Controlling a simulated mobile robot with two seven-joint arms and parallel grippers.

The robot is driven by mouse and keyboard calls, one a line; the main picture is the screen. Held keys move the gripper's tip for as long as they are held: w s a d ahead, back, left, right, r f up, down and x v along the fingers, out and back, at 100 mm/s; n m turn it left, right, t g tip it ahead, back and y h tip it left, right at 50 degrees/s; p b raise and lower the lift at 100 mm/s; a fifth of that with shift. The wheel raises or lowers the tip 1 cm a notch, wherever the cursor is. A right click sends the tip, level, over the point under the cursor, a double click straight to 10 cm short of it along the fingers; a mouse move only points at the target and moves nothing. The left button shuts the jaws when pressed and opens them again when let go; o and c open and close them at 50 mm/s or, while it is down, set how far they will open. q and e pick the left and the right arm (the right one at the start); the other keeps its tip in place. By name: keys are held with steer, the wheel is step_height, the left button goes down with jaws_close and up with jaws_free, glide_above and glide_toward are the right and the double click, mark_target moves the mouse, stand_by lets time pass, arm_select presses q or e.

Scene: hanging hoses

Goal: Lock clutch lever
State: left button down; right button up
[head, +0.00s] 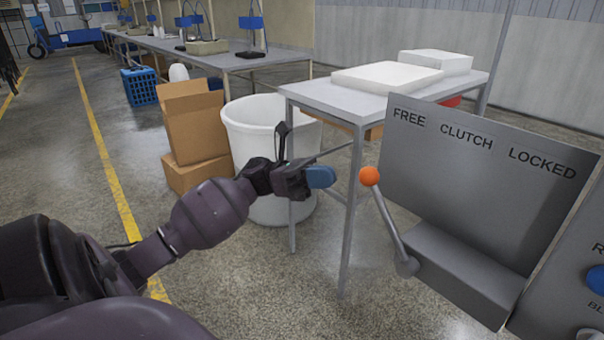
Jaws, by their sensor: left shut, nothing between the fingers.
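The clutch lever (392,222) is a thin grey rod with an orange ball knob (369,176) on top. It leans up and to the left from a pivot at the left end of a grey box, below the word FREE. The grey clutch panel (460,190) carries the words FREE, CLUTCH and LOCKED from left to right. My left gripper (322,177) is shut and empty, its blue fingertips pointing right toward the knob. In the picture a gap separates the fingertips from the knob. My right gripper is not in view.
A grey table (345,108) with white slabs (388,77) stands behind the panel. A white bin (247,130) and cardboard boxes (196,122) are behind my left arm. A blue knob (596,279) sits on another panel at the right edge. Open floor lies to the left.

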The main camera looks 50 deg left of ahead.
arm_select(q)
steer(key=shift+p+x, duration=0.4)
steer(key=shift+x, duration=2.1)
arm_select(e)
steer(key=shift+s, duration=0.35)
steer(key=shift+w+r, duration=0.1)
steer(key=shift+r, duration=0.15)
